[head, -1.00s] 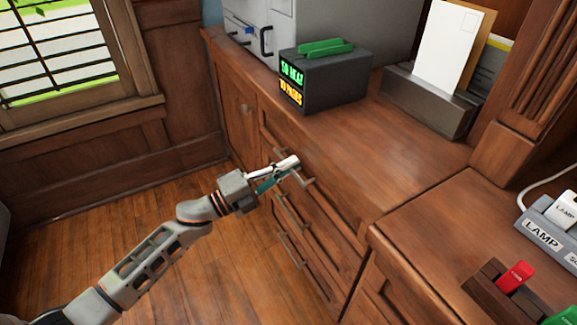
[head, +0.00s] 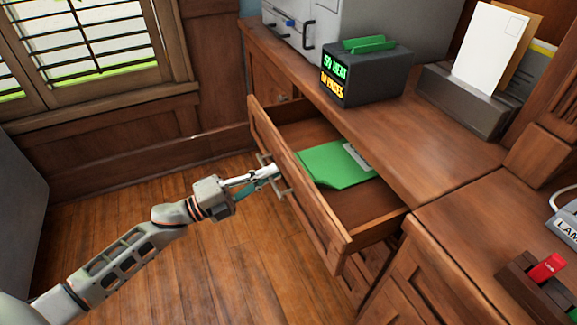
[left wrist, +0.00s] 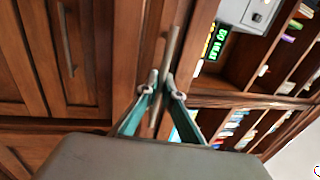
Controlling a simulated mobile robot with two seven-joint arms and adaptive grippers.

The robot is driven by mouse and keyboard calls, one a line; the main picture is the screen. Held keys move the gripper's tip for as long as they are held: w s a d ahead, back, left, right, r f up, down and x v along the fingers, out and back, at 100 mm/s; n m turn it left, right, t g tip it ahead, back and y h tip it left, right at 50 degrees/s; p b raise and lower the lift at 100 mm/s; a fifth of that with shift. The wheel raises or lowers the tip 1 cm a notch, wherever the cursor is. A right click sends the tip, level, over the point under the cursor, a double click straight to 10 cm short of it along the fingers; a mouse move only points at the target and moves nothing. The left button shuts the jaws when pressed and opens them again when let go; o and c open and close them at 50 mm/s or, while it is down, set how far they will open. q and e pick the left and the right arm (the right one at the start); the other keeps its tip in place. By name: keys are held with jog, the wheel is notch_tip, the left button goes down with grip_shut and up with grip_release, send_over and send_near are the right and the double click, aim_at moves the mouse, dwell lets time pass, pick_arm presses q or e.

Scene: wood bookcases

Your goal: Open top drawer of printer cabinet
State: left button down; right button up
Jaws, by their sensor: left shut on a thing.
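The top drawer (head: 310,196) of the wooden printer cabinet (head: 400,165) stands pulled well out in the head view. A green folder (head: 333,165) and a pale grey item lie inside it. My left gripper (head: 272,171) is shut on the metal bar handle on the drawer front. In the left wrist view the fingertips (left wrist: 165,85) close around the handle (left wrist: 172,50). My right gripper is not in view.
A dark box with a lit display (head: 365,75) and a grey printer (head: 345,25) stand on the cabinet top. A letter holder (head: 465,100) stands at the back right. Wooden floor (head: 170,265) is clear in front of the drawer.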

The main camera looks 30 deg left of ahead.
pick_arm(q)
jog(key=r+v, duration=0.2)
jog(key=v, duration=0.9)
jog(key=r+v, duration=0.2)
jog(key=v, duration=0.8)
jog(key=shift+v, duration=0.75)
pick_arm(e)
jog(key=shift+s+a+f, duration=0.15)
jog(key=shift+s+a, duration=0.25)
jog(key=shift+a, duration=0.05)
pick_arm(q)
jog(key=shift+r, duration=0.2)
jog(key=c, duration=2.5)
grip_release()
jog(key=shift+s+a, duration=0.1)
jog(key=v, duration=1.2)
